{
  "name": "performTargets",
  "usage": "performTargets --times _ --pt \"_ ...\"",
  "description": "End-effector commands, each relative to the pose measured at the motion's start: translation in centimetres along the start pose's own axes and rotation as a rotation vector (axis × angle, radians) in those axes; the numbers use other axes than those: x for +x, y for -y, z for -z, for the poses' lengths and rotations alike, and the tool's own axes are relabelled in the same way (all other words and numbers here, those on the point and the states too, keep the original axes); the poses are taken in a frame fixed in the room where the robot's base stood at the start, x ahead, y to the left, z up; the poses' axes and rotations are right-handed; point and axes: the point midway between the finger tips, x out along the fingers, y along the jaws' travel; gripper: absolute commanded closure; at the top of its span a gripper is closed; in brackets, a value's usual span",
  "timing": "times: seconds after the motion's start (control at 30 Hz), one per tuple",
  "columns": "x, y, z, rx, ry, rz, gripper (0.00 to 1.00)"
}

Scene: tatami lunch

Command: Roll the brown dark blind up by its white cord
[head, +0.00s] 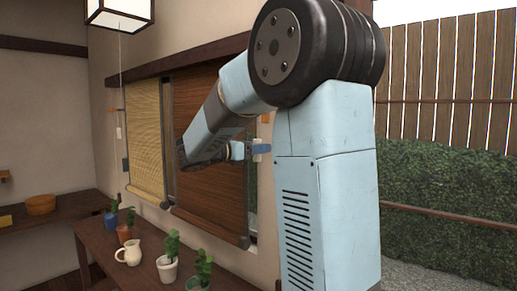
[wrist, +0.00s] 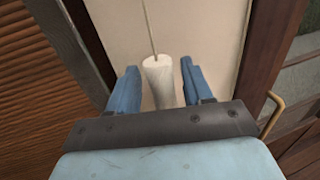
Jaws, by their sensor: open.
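The brown dark blind (head: 212,190) hangs lowered over the window behind my arm; its slats also show at the left of the wrist view (wrist: 35,75). The white cord (wrist: 151,25) hangs down in front of the pale wall and ends in a thick whitish pull (wrist: 158,80). My gripper (wrist: 159,68) is open, with one blue finger on each side of the pull. Gaps show between the pull and both fingers. In the head view, my gripper (head: 262,150) is small, just right of the blind, and partly hidden by my arm.
A lighter yellow blind (head: 145,140) with its own cord hangs to the left. Below stands a dark wooden counter (head: 90,235) with several potted plants and a cream jug (head: 129,252). A paper lamp (head: 120,14) hangs top left. Dark wooden posts (wrist: 270,50) flank the pale wall.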

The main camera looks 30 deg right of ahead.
Motion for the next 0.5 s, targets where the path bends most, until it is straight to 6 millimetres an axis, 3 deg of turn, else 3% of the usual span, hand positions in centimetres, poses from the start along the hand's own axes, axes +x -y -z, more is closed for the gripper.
performTargets --times 0.27,0.5 --pt "0.18 0.0 0.0 0.0 0.0 0.0 0.5" --pt "0.19 0.01 0.0 0.0 0.0 0.0 0.71"
